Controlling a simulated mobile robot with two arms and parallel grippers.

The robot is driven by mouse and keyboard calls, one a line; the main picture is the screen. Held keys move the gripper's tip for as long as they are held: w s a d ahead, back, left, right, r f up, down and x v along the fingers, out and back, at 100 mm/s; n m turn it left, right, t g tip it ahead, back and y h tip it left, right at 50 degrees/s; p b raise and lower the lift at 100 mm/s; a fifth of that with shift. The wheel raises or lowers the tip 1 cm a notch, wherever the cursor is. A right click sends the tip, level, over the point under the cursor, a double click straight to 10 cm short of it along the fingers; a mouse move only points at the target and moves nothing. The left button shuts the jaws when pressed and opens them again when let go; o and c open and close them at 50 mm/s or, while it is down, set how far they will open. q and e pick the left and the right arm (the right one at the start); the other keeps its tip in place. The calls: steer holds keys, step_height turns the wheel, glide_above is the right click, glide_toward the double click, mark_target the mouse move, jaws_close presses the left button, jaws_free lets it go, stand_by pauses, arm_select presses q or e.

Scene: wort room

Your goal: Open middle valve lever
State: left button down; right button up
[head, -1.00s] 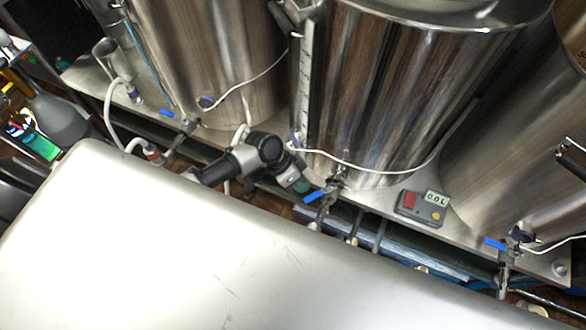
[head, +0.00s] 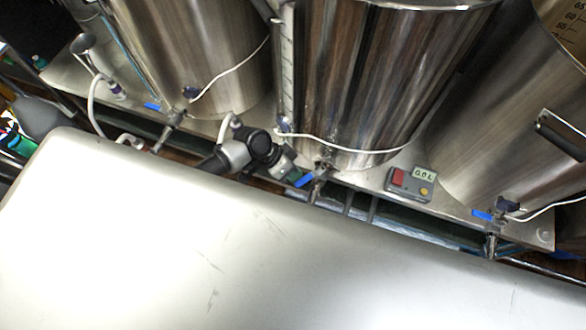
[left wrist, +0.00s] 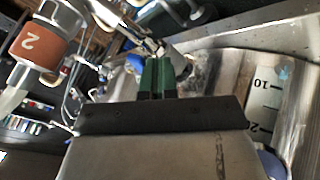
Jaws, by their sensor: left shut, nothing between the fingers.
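The middle valve (head: 322,168) sits low at the front of the middle steel kettle in the head view. Its blue lever (head: 305,181) points down and to the left. My left gripper (head: 296,176) is close beside the lever's left end; I cannot tell whether it touches. In the left wrist view the green fingertips (left wrist: 157,78) are together with nothing between them. A piece of the blue lever (left wrist: 135,64) shows just beyond and left of them, partly hidden. My right gripper is not in view.
Kettles stand on both sides, with a left blue lever (head: 152,106) and a right blue lever (head: 482,215). A grey meter box (head: 408,183) sits right of the middle valve. A white cable (head: 350,147) crosses the middle kettle.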

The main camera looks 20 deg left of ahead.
mark_target(301, 185)
arm_select(q)
steer(key=n+p, duration=0.1)
steer(key=s+d+n+t+p, duration=0.1)
steer(key=p, duration=0.1)
steer(key=s+d+n+t+p, duration=0.1)
steer(key=p, duration=0.1)
steer(key=shift+s+r+n+y, duration=0.1)
steer(key=shift+r+n+y, duration=0.2)
steer(key=shift+n, duration=0.1)
steer(key=shift+s+d+f+n+t+p, duration=0.25)
steer(key=shift+d+n+t+p, duration=0.25)
steer(key=shift+n+t+p, duration=0.15)
steer(key=shift+s+d, duration=0.15)
steer(key=shift+d, duration=0.2)
steer(key=shift+s+f, duration=0.1)
steer(key=shift+f, duration=0.05)
